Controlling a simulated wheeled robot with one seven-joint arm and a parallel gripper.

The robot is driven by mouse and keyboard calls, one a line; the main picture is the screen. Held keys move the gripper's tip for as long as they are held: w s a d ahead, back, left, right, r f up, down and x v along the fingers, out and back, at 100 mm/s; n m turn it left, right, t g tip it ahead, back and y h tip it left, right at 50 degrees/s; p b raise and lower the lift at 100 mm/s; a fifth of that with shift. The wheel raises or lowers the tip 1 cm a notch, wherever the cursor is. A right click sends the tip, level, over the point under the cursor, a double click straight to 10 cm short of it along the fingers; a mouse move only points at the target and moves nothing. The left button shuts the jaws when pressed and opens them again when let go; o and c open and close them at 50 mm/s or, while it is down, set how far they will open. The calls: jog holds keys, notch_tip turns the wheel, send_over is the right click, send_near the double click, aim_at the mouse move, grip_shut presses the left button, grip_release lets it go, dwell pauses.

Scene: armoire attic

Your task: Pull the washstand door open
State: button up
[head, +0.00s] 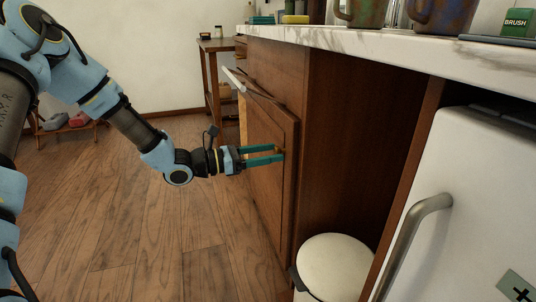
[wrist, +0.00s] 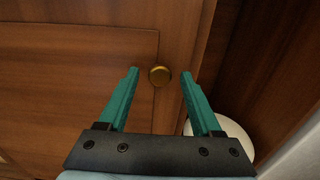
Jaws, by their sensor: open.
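The washstand door (head: 272,168) is a brown wooden panel under the marble top, and it looks shut. Its round brass knob (wrist: 160,76) sits near the door's right edge in the wrist view. My gripper (head: 281,154) is at the door in the head view, its green fingers pointing at the knob. In the wrist view my gripper (wrist: 159,72) is open, with one finger on each side of the knob and a gap on both sides. The knob is mostly hidden by the fingers in the head view.
A white round-lidded bin (head: 338,262) stands right of the door, beside a white appliance (head: 455,190) with a metal handle. A light-coloured handle or bar (head: 233,79) juts out above the door. The wooden floor (head: 130,235) on the left is clear.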

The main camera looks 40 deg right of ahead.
jog(key=shift+c, duration=0.4)
grip_shut()
dwell(0.9)
